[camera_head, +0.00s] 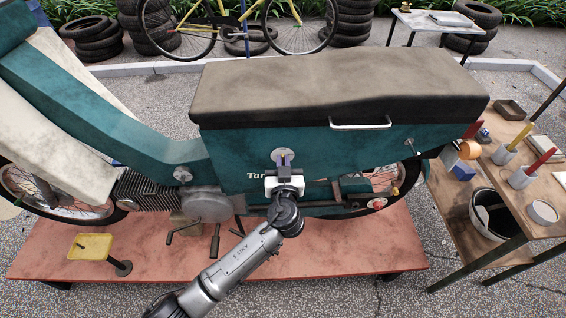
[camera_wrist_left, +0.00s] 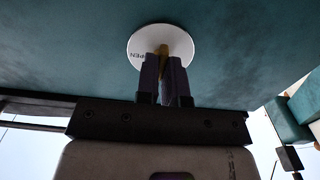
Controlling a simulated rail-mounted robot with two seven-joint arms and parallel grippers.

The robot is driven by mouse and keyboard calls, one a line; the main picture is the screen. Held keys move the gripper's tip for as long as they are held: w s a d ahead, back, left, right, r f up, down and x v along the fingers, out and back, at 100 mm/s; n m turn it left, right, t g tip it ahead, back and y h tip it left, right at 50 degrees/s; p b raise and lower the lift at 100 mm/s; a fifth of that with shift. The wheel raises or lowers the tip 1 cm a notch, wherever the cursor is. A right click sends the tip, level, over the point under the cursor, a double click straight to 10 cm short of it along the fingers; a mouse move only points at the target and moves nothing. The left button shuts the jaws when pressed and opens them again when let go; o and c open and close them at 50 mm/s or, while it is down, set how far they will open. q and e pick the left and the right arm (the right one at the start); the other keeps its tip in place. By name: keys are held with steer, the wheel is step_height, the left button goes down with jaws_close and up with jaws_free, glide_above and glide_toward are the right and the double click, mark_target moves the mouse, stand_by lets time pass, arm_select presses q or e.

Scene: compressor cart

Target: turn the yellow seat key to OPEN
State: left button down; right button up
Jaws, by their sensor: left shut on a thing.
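The yellow seat key (camera_wrist_left: 163,50) shows in the left wrist view as a narrow yellow strip between my fingers, in front of a round white dial (camera_wrist_left: 143,43). Part of the word OPEN shows upside down at the dial's left. The dial is on the teal side panel (camera_head: 235,165) of the motorbike, below the seat (camera_head: 330,80). My left gripper (camera_head: 283,160) reaches up to the dial, its purple fingers (camera_wrist_left: 163,75) shut on the key. The fingers hide most of the key, so its exact angle is hard to tell. My right gripper is in neither view.
The motorbike stands on a red platform (camera_head: 330,245) with a yellow pedal (camera_head: 90,246) at left. The seat's grab handle (camera_head: 360,125) is right of the dial. A wooden bench (camera_head: 520,205) with cups and tools stands at right, with a bucket (camera_head: 495,215) below.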

arm_select(q)
steer(key=shift+f+m, duration=0.1)
steer(key=shift+m, duration=0.6)
steer(key=shift+d+m+p, duration=0.2)
steer(key=shift+m+p, duration=2.4)
steer(key=shift+m, duration=4.6)
steer(key=shift+f, duration=0.1)
steer(key=c, duration=1.2)
jaws_free()
steer(key=shift+c, duration=0.2)
